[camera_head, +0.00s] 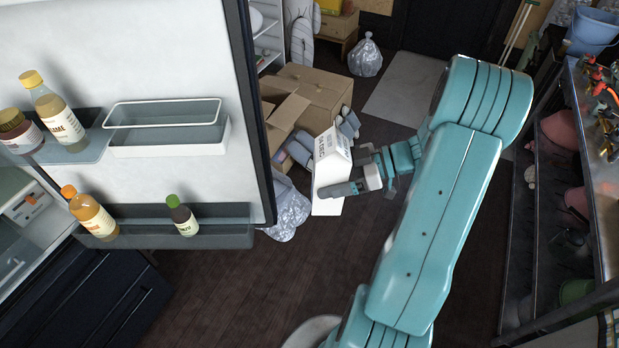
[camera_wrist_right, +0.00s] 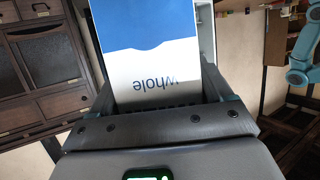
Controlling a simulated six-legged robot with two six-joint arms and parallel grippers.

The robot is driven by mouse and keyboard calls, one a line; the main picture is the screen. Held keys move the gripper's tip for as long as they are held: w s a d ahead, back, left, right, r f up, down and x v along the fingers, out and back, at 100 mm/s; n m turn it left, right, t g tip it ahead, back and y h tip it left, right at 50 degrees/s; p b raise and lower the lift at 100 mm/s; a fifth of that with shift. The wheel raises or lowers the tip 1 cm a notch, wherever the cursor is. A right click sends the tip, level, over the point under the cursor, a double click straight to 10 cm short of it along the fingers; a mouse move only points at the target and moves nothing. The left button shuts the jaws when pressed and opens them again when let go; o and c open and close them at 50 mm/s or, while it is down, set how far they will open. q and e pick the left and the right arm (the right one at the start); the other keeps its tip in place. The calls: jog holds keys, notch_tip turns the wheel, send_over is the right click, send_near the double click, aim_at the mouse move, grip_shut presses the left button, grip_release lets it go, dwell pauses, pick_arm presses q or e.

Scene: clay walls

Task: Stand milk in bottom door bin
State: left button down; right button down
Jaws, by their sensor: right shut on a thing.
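The milk carton (camera_head: 329,160) is white with dark print and hangs in the air to the right of the open fridge door. My right gripper (camera_head: 352,178) is shut on it, one finger lying across its near face. In the right wrist view the carton (camera_wrist_right: 150,50) is blue and white with the word "whole" upside down, between the fingers. The bottom door bin (camera_head: 158,240) is a translucent tray low on the door. An orange-capped bottle (camera_head: 92,215) stands at its left and a green-capped bottle (camera_head: 182,217) near its middle. My left gripper is not in view.
The right part of the bottom bin is empty. Above it are a white-framed bin (camera_head: 170,143) and a shelf with two bottles. The door's dark edge (camera_head: 250,100) lies between bin and carton. Cardboard boxes (camera_head: 310,92) and bags stand behind; a shelf rack is at right.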

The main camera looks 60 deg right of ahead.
jog(key=w+a+f+t+y+b, duration=0.2)
jog(key=w+a+b, duration=0.75)
jog(key=w, duration=0.75)
jog(key=w+a+f+g+h+b, duration=0.1)
jog(key=w+a+f+b, duration=0.1)
jog(key=f, duration=0.3)
jog(key=w+a+f+g+h+b, duration=0.1)
jog(key=w+a+f, duration=0.2)
jog(key=f, duration=0.3)
jog(key=shift+w+f+b, duration=0.15)
jog(key=shift+w+b, duration=0.25)
jog(key=shift+w, duration=0.05)
jog(key=shift+s, duration=0.1)
